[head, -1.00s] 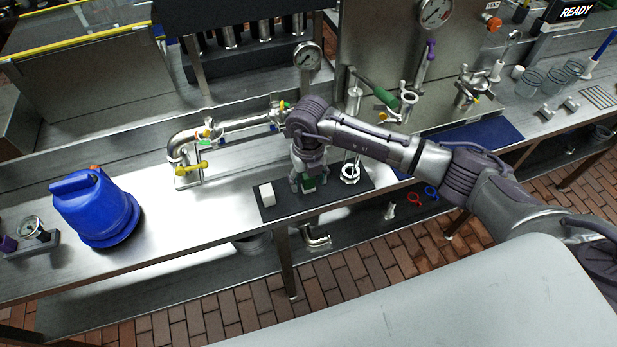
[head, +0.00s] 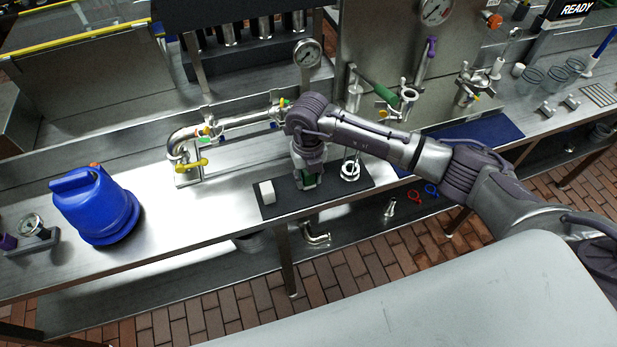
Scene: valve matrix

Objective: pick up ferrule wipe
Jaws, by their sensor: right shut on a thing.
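My right gripper (head: 306,181) points down over the dark mat (head: 330,197) on the steel bench. A white block (head: 267,192) lies on the mat to the left. A round metal clamp-like part (head: 350,171) sits on the mat to the right. My left gripper is not in view.
A blue jug (head: 95,205) stands on the bench at the left. A steel pipe (head: 225,126) with yellow-handled valves runs behind the mat. A pressure gauge (head: 307,53) stands at the back. A lower shelf holds a pipe elbow (head: 315,233) and red and blue rings.

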